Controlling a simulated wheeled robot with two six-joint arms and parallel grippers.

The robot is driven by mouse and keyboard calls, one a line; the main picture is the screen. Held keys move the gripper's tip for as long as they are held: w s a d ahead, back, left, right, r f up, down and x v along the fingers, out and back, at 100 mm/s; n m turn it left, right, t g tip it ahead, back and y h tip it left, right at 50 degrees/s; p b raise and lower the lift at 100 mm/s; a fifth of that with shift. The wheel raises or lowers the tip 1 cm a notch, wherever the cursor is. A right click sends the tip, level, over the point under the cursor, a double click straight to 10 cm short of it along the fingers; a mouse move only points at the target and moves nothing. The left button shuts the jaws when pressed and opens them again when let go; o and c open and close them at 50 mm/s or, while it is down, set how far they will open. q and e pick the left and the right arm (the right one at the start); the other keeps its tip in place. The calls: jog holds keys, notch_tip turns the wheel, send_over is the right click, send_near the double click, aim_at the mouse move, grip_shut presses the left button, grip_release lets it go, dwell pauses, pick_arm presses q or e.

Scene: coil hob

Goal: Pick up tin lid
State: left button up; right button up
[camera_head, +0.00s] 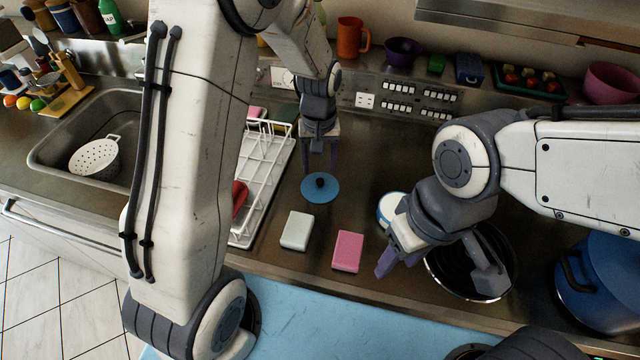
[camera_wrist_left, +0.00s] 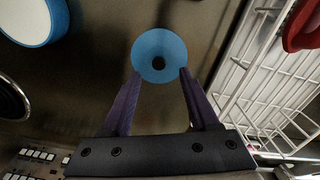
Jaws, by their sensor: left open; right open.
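The tin lid (camera_head: 320,188) is a flat blue disc with a dark knob in its middle, lying on the metal counter. It also shows in the left wrist view (camera_wrist_left: 159,55), just beyond my fingertips. My left gripper (camera_head: 320,170) is open and points down above the lid, its fingers apart on either side of it in the picture; nothing is between them. My right gripper (camera_head: 430,268) is open and empty over the counter at the right, near a dark round pan or coil. A round white and blue tin (camera_head: 388,208) stands partly hidden behind my right gripper.
A white wire rack (camera_head: 270,165) stands close to the left of the lid. A white block (camera_head: 296,231) and a pink block (camera_head: 348,251) lie in front of it. A blue pot (camera_head: 600,285) stands at the far right. A switch panel (camera_head: 410,98) runs along the back.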

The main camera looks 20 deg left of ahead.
aim_at(320, 180)
pick_arm(q)
notch_tip(320, 180, down, 4)
jog(key=shift+w+f+p, duration=0.1)
jog(key=shift+p, duration=0.7)
jog(key=shift+f, duration=0.6)
grip_shut()
